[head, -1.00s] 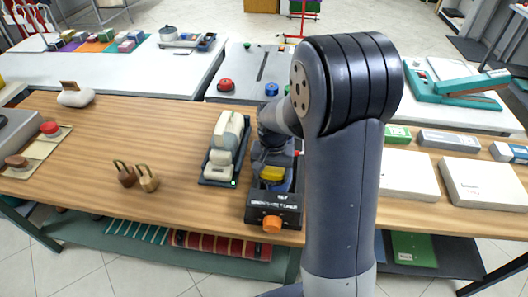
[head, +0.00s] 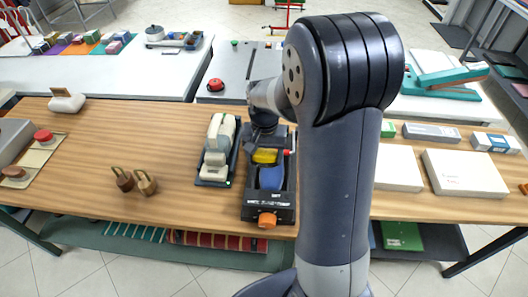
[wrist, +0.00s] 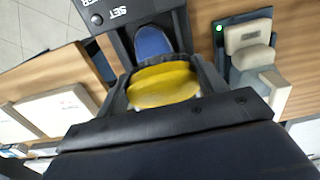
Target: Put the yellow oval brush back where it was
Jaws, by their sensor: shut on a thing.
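The yellow oval brush (head: 264,156) is between the jaws of my gripper (wrist: 165,80), which is shut on it. The brush (wrist: 163,84) fills the gap between the dark fingers in the wrist view. It is over the rear part of a black holder (head: 268,215) with an orange knob and a "SET" label. A blue oval piece (head: 271,178) lies in the holder, just in front of the brush; it also shows in the wrist view (wrist: 153,41). I cannot tell whether the brush touches the holder. My arm hides part of the holder's back.
A cream device on a dark base (head: 217,150) stands close to the left of the holder. Two small brown weights (head: 134,181) are further left. White boxes (head: 462,174) lie to the right, beyond my arm. The wooden table (head: 90,150) has bare room at left.

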